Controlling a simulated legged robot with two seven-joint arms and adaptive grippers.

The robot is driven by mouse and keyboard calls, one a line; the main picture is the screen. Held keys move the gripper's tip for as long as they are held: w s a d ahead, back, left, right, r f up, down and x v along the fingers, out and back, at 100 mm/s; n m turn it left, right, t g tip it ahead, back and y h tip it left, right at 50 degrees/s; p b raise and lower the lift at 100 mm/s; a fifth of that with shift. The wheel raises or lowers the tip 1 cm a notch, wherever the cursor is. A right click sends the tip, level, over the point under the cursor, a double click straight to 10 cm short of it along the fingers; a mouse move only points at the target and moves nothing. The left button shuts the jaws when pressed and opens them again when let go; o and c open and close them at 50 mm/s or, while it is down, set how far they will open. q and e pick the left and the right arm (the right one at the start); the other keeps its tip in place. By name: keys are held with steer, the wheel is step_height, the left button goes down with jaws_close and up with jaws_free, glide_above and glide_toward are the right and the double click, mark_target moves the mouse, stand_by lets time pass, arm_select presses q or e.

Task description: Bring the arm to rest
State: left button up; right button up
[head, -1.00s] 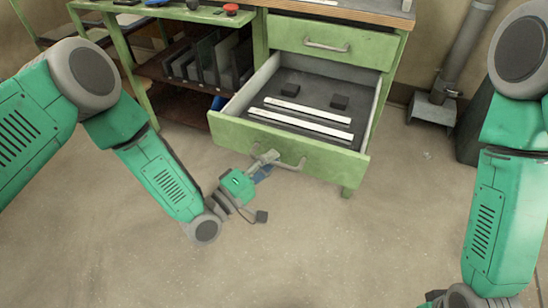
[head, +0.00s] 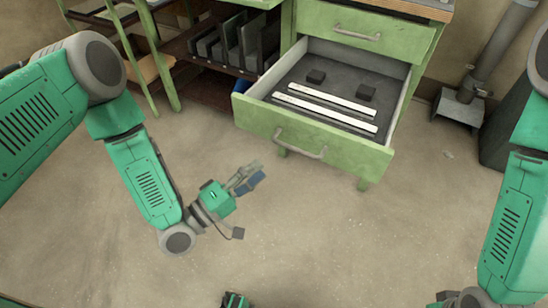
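My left gripper (head: 247,178) is over bare floor, in front of and below the open drawer (head: 340,149). It is apart from the drawer's handle (head: 300,146), with floor showing between them. Nothing shows held in it, but its fingers are small and blurred, so I cannot tell whether they are open or shut. My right arm (head: 508,228) comes down the right side. Its gripper fingers are not in view.
Dark upright panels (head: 240,45) stand on the shelf at left. A grey pipe stand (head: 462,98) is at right. The floor in front is clear.

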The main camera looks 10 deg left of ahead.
arm_select(q)
steer(key=shift+v, duration=0.8)
steer(key=s+a+f+m+g+y+p, duration=0.3)
steer(key=s+f+m+g+y+p, duration=0.1)
steer(key=s+m+g+y+p, duration=0.25)
steer(key=s+a+r+m+g+y+p, duration=0.2)
steer(key=s+a+g+y, duration=0.4)
steer(key=s+a, duration=0.6)
steer(key=shift+s+m+g+y+p, duration=0.35)
steer(key=shift+s+m+g+p, duration=0.3)
steer(key=shift+s+g, duration=0.45)
